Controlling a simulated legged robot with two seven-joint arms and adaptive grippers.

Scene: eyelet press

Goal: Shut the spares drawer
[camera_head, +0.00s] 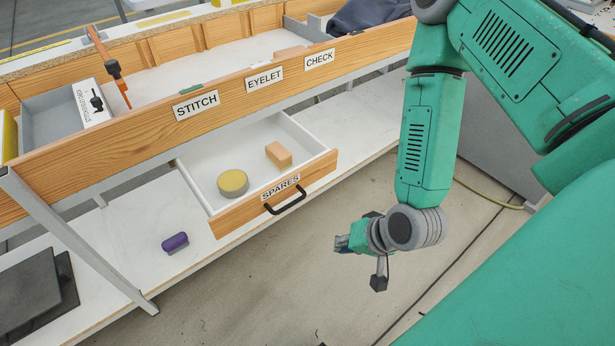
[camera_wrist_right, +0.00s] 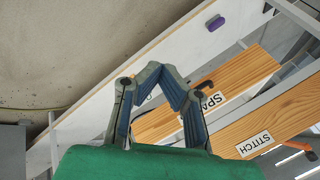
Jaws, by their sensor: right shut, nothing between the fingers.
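The spares drawer (camera_head: 235,217) is pulled out under the workbench, with a wooden front, white inside and a SPARES label. Its black handle (camera_head: 287,201) is on the front. A round yellow-topped tin (camera_head: 232,184) and a small tan block (camera_head: 279,154) lie inside. My right gripper (camera_head: 343,243) is shut and empty, to the right of and apart from the drawer front. In the right wrist view its fingers (camera_wrist_right: 160,70) meet at the tips, and the drawer front (camera_wrist_right: 245,80) and handle (camera_wrist_right: 203,86) show beyond, partly hidden by a finger. My left gripper is not in view.
The bench front (camera_head: 140,125) bears STITCH, EYELET and CHECK labels above the drawer. A purple object (camera_head: 175,243) lies on the lower white shelf (camera_head: 130,235). A metal leg (camera_head: 80,240) stands at the left. The floor before the drawer is clear.

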